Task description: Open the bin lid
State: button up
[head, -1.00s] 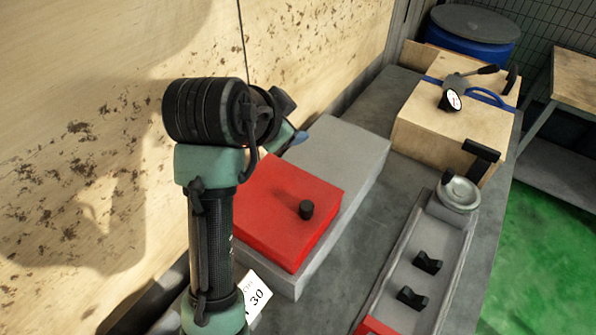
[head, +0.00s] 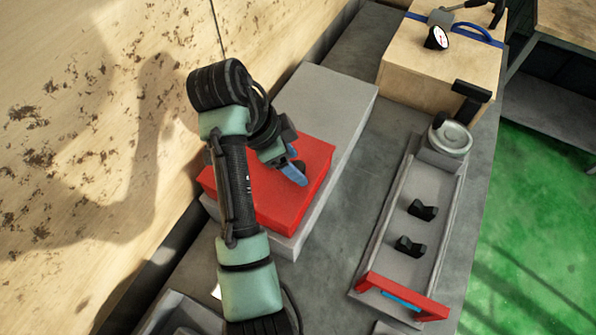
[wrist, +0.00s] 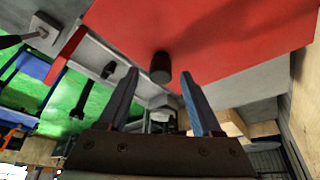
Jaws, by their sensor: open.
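The bin's red lid (head: 318,160) sits flat on the near end of a long grey bin (head: 335,95) beside the wooden wall. In the wrist view the red lid (wrist: 215,35) fills the upper right. Its short black knob (wrist: 160,67) appears between my two blue fingertips, with space on both sides. My gripper (head: 293,172) is open and low over the right part of the lid. It holds nothing. In the head view my fingers mostly hide the knob, so its exact depth between the fingertips is unclear.
A grey tray (head: 405,215) with two black V-shaped blocks (head: 410,246) and a red front edge (head: 405,297) lies right of the bin. A wooden box (head: 430,75) with a dial gauge (head: 436,38) stands behind. The wooden wall (head: 90,110) is close on the left.

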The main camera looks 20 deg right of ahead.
jog(key=shift+p+x, duration=0.35)
jog(key=shift+x, duration=0.85)
grip_shut()
dwell(0.6)
